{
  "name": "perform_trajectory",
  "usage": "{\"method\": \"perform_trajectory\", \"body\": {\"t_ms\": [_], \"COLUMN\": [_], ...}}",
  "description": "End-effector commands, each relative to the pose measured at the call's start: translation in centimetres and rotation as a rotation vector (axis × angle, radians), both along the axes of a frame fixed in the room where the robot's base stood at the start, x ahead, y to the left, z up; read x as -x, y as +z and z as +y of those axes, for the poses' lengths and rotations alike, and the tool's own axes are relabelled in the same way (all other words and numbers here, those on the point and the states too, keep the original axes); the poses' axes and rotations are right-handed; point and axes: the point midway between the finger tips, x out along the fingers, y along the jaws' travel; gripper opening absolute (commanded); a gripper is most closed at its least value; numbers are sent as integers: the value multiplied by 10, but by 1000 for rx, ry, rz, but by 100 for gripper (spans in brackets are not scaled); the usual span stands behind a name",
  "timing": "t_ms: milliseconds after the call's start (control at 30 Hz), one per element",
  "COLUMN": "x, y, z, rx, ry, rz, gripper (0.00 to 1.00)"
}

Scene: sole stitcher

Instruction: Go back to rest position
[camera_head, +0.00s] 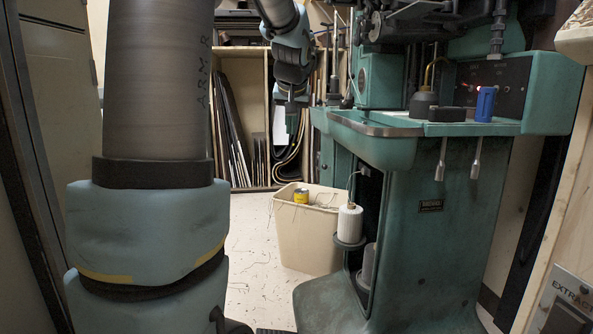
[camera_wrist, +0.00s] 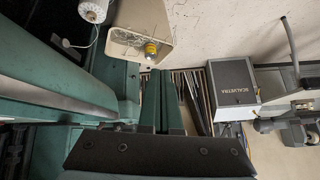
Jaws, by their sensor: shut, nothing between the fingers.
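My gripper (camera_wrist: 162,78) shows in the wrist view, its fingers together and nothing between them. It points away from the camera, past the side of the teal sole stitcher (camera_wrist: 50,85). In the head view, my arm reaches up and its far end hangs at upper centre, left of the teal stitcher (camera_head: 430,225). The fingers are too small there to make out clearly. No object is seen held or touched by the gripper.
A beige bin (camera_head: 300,240) with a yellow item (camera_head: 301,195) stands left of the stitcher, near a white thread spool (camera_head: 350,221). A blue object (camera_head: 485,104) rests on the machine's ledge. Leaning boards (camera_head: 235,130) are behind. A grey box (camera_wrist: 233,83) shows in the wrist view.

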Motion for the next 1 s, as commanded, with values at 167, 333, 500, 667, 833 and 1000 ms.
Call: {"method": "perform_trajectory", "body": {"t_ms": [167,333,500,667,833,1000], "x": [82,156,220,255,254,254], "y": [-100,-161,-200,-198,-163,-118], "z": [25,39,49,53,53,52], "rx": [10,27,44,54,54,54], "ry": [-14,-18,-13,-12,-11,-11], "rz": [224,377,493,549,549,548], "gripper": [0,0,0,0,0,0]}}
